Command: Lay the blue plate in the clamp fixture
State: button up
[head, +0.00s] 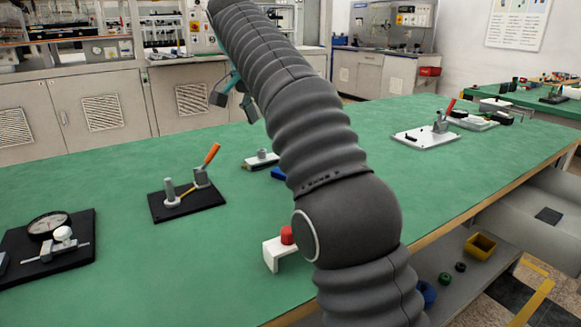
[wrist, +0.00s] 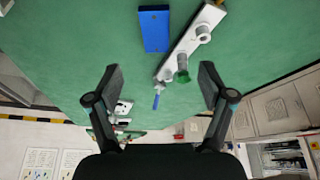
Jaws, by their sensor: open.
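The blue plate (wrist: 155,30) lies flat on the green bench in the wrist view. In the head view only a small part of the blue plate (head: 278,173) shows beside my arm. A toggle clamp with an orange handle (head: 211,153) stands on a black base (head: 188,210), left of my arm; I cannot tell whether it is the clamp fixture. My gripper (head: 234,104) is open, with nothing between its fingers, and looks raised above the bench. In the wrist view my gripper (wrist: 160,78) has its fingers spread, with the plate beyond them.
A pale bar with fittings (wrist: 190,42) lies close beside the plate. A dial gauge (head: 48,225) on a black base is at left. A white bracket with a red knob (head: 286,235) is near the front edge. A red-handled clamp on a white base (head: 412,140) is at right.

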jog(key=b+x, duration=0.3)
jog(key=x, duration=0.5)
jog(key=shift+f, duration=0.15)
jog(key=shift+d+b+x, duration=0.2)
jog(key=shift+b+x, duration=0.25)
jog(key=shift+x, duration=0.9)
jog(key=shift+d+b+x, duration=0.2)
jog(key=shift+b+x, duration=0.2)
jog(key=shift+x, duration=0.95)
jog(key=c, duration=1.5)
jog(key=shift+r, duration=0.55)
notch_tip(320, 180, up, 4)
jog(key=shift+f+p, duration=0.1)
jog(key=shift+p, duration=1.05)
jog(key=d+r, duration=0.2)
jog(key=d, duration=0.2)
jog(key=d+r+p, duration=0.1)
jog(key=d+r, duration=0.1)
jog(key=d, duration=0.1)
jog(key=w+d+r+p, duration=0.1)
jog(key=d+r, duration=0.1)
jog(key=d, duration=0.2)
jog(key=shift+w+d+r, duration=0.15)
jog(key=shift+d, duration=0.15)
